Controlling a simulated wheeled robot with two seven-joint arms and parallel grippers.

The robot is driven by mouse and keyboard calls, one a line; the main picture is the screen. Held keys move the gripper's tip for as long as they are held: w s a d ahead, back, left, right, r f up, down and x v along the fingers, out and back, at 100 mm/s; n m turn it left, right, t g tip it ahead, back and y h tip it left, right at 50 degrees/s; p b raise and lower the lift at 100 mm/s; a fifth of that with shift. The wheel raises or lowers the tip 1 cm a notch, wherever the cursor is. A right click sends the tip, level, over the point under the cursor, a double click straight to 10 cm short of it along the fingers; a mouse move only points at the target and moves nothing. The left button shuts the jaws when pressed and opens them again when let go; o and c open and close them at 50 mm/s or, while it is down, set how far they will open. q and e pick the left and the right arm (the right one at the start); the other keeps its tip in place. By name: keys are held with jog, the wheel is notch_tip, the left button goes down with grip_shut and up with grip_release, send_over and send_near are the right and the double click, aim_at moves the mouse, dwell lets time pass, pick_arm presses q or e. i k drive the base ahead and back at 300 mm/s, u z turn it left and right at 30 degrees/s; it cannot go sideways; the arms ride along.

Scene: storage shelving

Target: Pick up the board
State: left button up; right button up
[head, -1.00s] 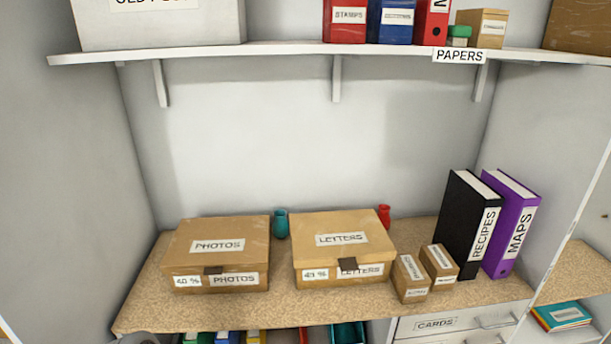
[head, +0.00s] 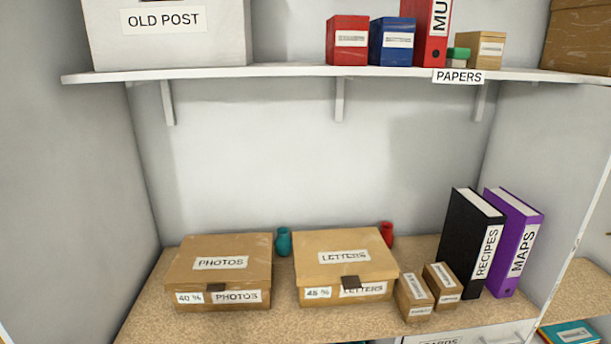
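No separate loose board can be made out in the head view. A white wall shelf (head: 300,73) runs across the upper part, with a "PAPERS" label (head: 459,76) on its front edge. Below it is a speckled tan worktop (head: 285,318) with boxes and binders on it. Neither of my grippers shows in this view.
On the worktop stand a "PHOTOS" box (head: 220,272), a "LETTERS" box (head: 345,267), two small cartons (head: 415,297), a teal vase (head: 284,241), a red vase (head: 387,234), a black binder (head: 470,240) and a purple binder (head: 518,245). An "OLD POST" box (head: 165,45) is on the shelf.

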aim_at(583, 291)
jog(key=z, duration=2.9)
jog(key=i, duration=1)
jog(key=u, duration=1.95)
